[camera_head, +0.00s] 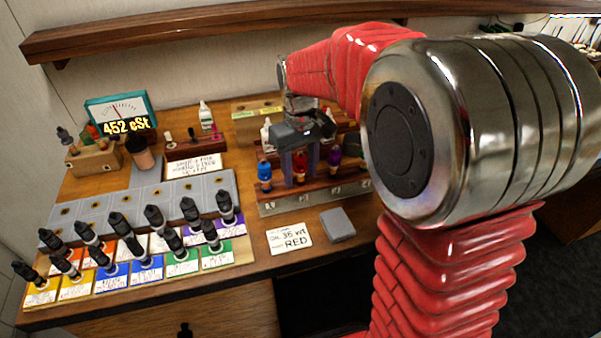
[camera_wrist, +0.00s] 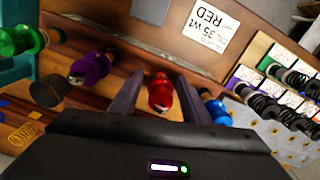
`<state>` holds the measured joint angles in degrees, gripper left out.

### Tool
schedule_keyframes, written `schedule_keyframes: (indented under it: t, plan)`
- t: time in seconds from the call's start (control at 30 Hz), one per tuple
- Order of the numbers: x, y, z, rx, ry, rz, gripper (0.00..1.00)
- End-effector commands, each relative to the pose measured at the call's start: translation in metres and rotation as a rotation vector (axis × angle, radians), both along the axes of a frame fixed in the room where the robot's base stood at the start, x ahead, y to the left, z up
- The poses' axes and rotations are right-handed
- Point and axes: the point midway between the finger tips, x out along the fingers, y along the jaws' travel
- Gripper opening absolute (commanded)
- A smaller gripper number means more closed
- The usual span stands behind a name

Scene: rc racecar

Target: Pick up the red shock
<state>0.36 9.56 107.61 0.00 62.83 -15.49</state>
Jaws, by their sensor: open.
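The red shock (camera_head: 299,168) stands in a wooden rack between a blue one and a purple one. In the wrist view the red shock (camera_wrist: 160,94) lies between my two finger pads, with a gap on each side. My gripper (camera_head: 300,168) is open and comes down over it from above, with a finger on either side. In the wrist view my gripper (camera_wrist: 158,95) shows both dark fingers apart. I cannot tell whether either finger touches the shock.
A blue bottle-like shock (camera_head: 264,175) and a purple one (camera_head: 335,157) stand close on either side. A card reading "35 wt RED" (camera_head: 290,239) and a grey block (camera_head: 338,225) lie in front. Black shocks on coloured cards fill the left, near a gauge (camera_head: 121,112) showing 452 cSt.

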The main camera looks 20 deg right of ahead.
Motion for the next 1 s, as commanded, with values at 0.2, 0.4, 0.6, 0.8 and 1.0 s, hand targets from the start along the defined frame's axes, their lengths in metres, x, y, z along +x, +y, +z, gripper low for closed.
schedule_keyframes:
  t: [0.2,0.4,0.6,0.8,1.0]
  plan:
    - [0.0,0.0,0.0002,0.0,0.0,0.0,0.43]
    - [0.0,0.0,0.0003,0.0,0.0,0.0,0.3]
    - [0.0,0.0,0.0003,0.0,0.0,0.0,0.16]
    - [0.0,0.0,0.0003,0.0,0.0,0.0,0.02]
    - [0.0001,0.0,0.0005,0.0,0.0,0.0,0.02]
